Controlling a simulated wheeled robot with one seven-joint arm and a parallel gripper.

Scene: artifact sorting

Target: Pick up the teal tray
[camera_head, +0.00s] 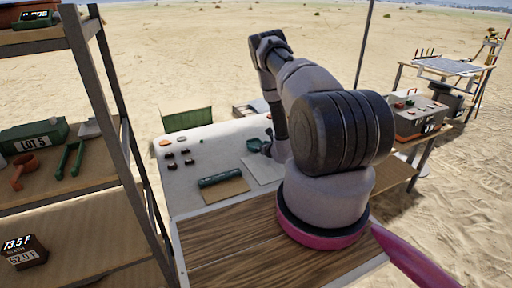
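A small teal piece (255,145), which looks like the teal tray, shows on the pale table (205,152) just left of my arm. Part of it may be hidden by the arm. My gripper (268,146) is small and mostly hidden behind my arm links, right beside the teal piece. I cannot tell whether it touches the piece, or whether its fingers are open or shut. A long dark teal-green object (220,179) lies on the table nearer to me, by a tan board (222,191).
Several small dark pieces (170,153) sit at the table's left. A light flat sheet (262,169) lies beside the tan board. A metal shelf (75,190) with a green LOT 5 box (35,137) stands close at left. A side bench (418,119) holds equipment at right.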

